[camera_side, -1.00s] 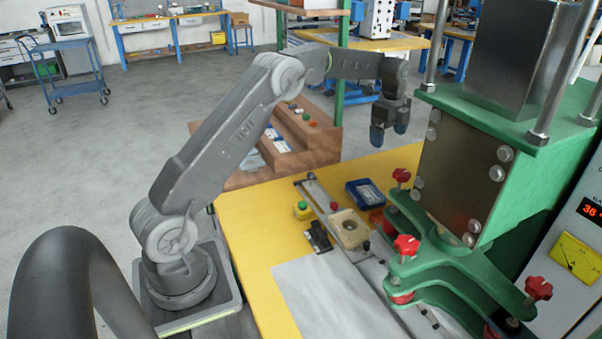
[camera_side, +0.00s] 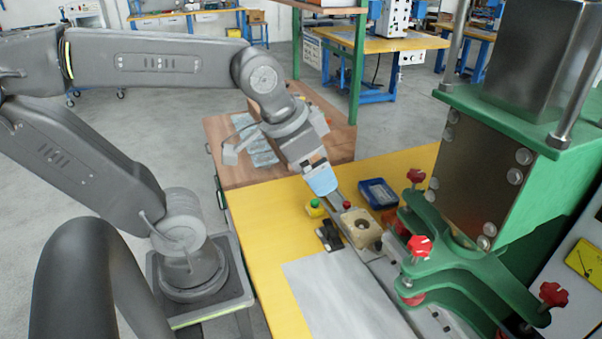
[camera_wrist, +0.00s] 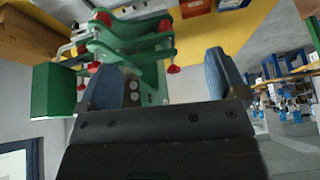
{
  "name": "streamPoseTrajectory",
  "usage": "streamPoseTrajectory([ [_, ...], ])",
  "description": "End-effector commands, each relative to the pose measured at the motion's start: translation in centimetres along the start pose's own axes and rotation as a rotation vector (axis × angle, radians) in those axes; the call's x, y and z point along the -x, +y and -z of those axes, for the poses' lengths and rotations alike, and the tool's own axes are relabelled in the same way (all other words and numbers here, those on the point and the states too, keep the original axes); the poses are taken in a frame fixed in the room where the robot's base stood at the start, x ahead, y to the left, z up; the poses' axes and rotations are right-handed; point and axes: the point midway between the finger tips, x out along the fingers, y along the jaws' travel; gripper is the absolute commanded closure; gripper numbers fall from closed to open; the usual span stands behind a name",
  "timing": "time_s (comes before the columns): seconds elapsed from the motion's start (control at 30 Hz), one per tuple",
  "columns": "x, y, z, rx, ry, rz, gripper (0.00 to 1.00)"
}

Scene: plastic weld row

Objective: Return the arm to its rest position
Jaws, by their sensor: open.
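My gripper (camera_side: 321,177) is near the middle of the side view, tilted down to the right, above the left part of the yellow bench. My arm is folded back, with its elbow at the upper left and the forearm stretched level to the right. In the wrist view the two blue fingers (camera_wrist: 160,80) stand well apart, with nothing between them. From the side, one fingertip largely hides the other. I see no object held.
The green welding press (camera_side: 480,190) with red knobs stands right of my gripper. A beige fixture (camera_side: 360,228), a blue tray (camera_side: 378,193) and a grey sheet (camera_side: 345,295) are on the yellow bench (camera_side: 265,235).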

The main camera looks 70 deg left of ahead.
Motion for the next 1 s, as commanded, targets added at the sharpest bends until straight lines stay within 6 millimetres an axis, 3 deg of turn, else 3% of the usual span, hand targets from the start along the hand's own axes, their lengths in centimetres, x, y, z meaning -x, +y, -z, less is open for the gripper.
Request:
streamPoseTrajectory([
  [0.1,-0.2,0.5,-1.9,0.058,0.019,-0.006,0.09],
  [0.2,-0.3,0.6,-2.4,0.079,0.023,-0.007,0.09],
  [1.0,-0.3,0.6,-2.4,0.080,0.022,-0.007,0.09],
])
